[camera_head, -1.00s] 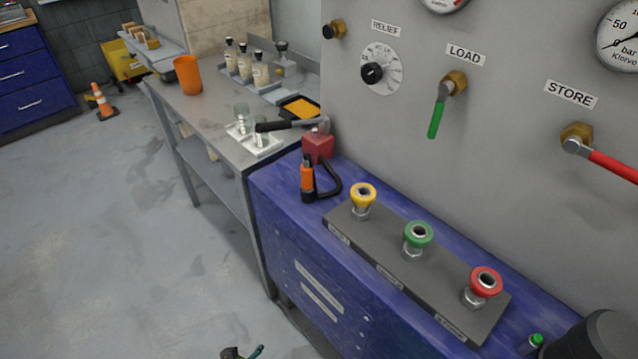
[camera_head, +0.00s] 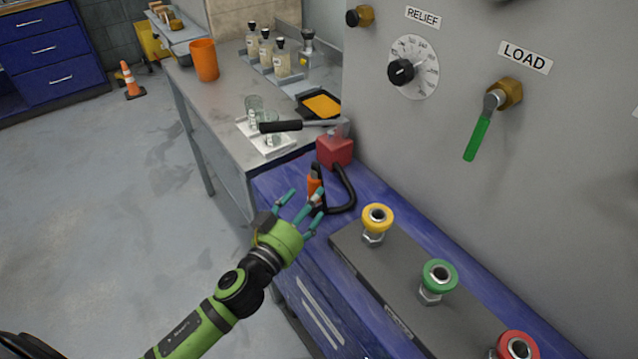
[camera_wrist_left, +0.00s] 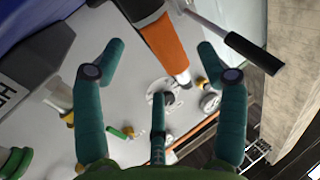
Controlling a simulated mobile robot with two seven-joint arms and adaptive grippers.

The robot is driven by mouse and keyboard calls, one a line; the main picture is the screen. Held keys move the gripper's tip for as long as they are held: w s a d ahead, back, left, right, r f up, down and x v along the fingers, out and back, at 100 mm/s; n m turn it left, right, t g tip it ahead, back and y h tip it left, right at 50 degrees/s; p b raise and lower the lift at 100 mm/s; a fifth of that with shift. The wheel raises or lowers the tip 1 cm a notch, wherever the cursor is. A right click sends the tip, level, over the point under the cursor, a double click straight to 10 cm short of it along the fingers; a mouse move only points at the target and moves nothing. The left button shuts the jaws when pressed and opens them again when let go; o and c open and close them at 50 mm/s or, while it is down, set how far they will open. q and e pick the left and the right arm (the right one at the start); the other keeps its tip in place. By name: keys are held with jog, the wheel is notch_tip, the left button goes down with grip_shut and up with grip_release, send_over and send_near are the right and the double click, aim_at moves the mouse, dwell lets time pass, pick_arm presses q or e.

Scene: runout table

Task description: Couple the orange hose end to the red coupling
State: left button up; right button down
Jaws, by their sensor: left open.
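The orange hose end (camera_head: 314,184) stands on the blue bench top, joined to a short black hose that loops to its right. It also shows large in the left wrist view (camera_wrist_left: 167,47), ahead of the fingers. My left gripper (camera_head: 298,207) is open, its teal fingers just in front of the hose end and partly covering it. I cannot tell whether they touch; nothing is held. The red coupling (camera_head: 517,345) is at the bottom right, cut by the frame edge, on the grey manifold block (camera_head: 352,246). My right gripper is not in view.
A yellow coupling (camera_head: 377,219) and a green coupling (camera_head: 439,275) stand on the block between the hose end and the red coupling. A red block (camera_head: 335,151) sits behind the hose. The panel with its green LOAD lever (camera_head: 479,135) rises behind.

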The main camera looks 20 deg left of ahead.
pick_arm(q)
jog(key=shift+w+r, duration=0.3)
jog(key=shift+r, duration=0.05)
jog(key=x, duration=0.2)
jog(key=p+x, duration=0.1)
jog(key=x, duration=0.1)
jog(key=shift+f, duration=0.2)
jog(key=shift+w+f, duration=0.1)
jog(key=shift+w, duration=0.05)
jog(key=shift+c, duration=0.4)
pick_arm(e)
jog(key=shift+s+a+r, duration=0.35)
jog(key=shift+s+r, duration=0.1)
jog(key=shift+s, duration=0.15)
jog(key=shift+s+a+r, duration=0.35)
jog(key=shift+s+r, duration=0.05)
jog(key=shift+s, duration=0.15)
pick_arm(q)
jog(key=c, duration=1.4)
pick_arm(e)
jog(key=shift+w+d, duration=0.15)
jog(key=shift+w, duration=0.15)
